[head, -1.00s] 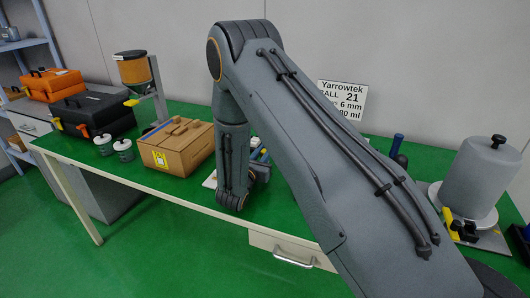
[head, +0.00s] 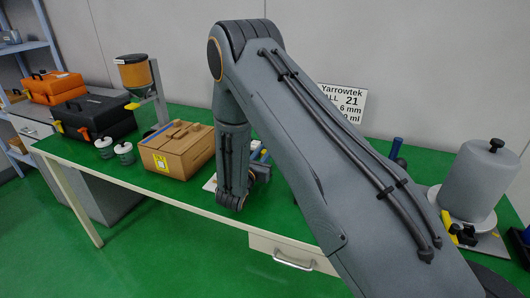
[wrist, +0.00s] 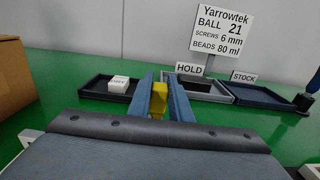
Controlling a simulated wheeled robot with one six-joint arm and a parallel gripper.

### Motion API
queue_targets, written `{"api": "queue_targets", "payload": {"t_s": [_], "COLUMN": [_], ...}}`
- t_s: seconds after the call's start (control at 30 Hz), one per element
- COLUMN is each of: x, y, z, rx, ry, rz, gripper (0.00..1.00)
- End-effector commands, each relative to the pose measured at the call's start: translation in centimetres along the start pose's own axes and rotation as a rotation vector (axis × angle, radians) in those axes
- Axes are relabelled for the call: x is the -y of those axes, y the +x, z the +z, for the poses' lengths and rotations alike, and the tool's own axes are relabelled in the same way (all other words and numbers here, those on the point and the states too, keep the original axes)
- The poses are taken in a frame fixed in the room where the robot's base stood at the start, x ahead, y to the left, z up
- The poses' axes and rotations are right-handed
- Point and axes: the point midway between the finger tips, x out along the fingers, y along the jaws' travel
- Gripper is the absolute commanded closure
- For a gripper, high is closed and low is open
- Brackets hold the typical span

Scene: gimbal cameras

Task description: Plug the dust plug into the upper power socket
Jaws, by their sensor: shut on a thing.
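My gripper (wrist: 167,98) shows in the wrist view as two blue fingers reaching forward over the bench. It is shut on a small yellow piece (wrist: 158,101), seen between the fingers. I take this piece to be the dust plug, but most of it is hidden by the fingers, so I cannot be sure. The piece appears held above the green bench top, in front of the trays. In the head view my arm hides the gripper and the piece. I cannot make out the upper power socket in either view.
The green bench (head: 110,168) carries a cardboard-brown box (head: 176,150), two small tins and a grey cylinder (head: 480,182). In the wrist view, a dark tray (wrist: 96,93) holding a white block (wrist: 118,83), the HOLD tray (wrist: 208,95) and the STOCK tray (wrist: 262,99) stand ahead.

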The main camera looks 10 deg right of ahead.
Motion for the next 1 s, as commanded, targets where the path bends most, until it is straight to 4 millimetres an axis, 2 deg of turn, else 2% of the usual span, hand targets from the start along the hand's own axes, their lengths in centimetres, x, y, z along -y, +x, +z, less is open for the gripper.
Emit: {"api": "queue_targets", "payload": {"t_s": [0.7,1.0], "x": [0.0,0.0], "y": [0.0,0.0], "z": [2.9,3.0], "rx": [0.001,0.000], "ry": [0.001,0.000], "rz": [0.000,0.000], "gripper": [1.00,1.00]}}
